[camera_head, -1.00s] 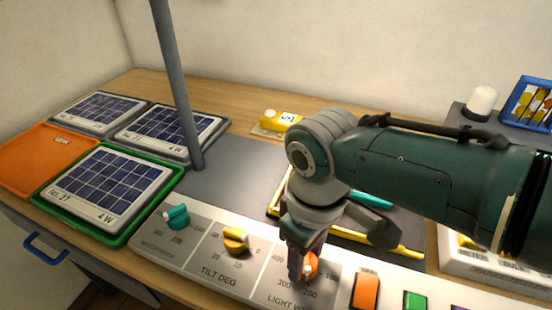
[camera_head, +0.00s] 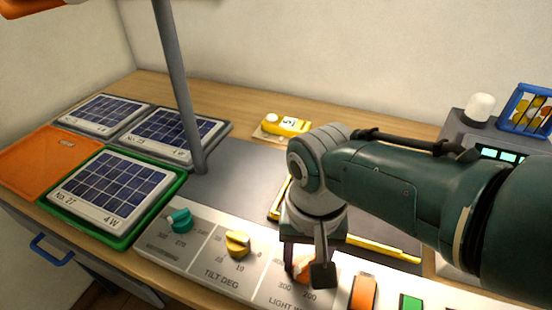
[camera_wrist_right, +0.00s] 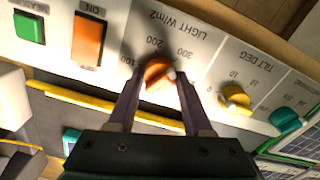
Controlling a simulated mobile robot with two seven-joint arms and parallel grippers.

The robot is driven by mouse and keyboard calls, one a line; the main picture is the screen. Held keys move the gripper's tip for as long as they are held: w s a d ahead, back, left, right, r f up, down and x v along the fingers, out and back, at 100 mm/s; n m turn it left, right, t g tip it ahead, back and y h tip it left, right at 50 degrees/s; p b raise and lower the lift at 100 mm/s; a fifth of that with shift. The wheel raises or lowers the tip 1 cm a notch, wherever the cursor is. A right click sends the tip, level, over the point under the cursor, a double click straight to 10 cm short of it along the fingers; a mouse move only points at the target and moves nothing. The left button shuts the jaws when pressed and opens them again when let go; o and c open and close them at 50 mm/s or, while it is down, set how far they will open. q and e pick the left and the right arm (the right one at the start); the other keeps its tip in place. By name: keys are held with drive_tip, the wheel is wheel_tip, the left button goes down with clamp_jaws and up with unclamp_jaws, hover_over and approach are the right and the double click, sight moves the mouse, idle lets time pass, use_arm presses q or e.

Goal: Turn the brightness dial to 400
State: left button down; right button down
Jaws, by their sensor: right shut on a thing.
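The orange brightness dial (camera_head: 302,271) is on the front panel's LIGHT W/m2 section, partly hidden by my right gripper (camera_head: 307,268) in the head view. In the right wrist view the dial (camera_wrist_right: 158,72) sits between the two fingers of my right gripper (camera_wrist_right: 160,82), which is shut on it. A white mark shows on the dial's right side there. The numbers 100, 200 and 300 are readable around it; 400 is hidden, and I cannot tell exactly which value the mark meets. My left gripper is not in view.
A yellow tilt dial (camera_head: 237,243) and a teal dial (camera_head: 180,220) are on the same panel to the left. An orange switch (camera_head: 363,292) and a green button (camera_head: 411,303) are to the right. A grey post (camera_head: 180,90) rises behind. Solar panels (camera_head: 113,188) lie at left.

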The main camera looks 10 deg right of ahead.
drive_tip(key=m, duration=1)
drive_tip(key=shift+m, duration=0.9)
drive_tip(key=shift+c, duration=1.5)
unclamp_jaws()
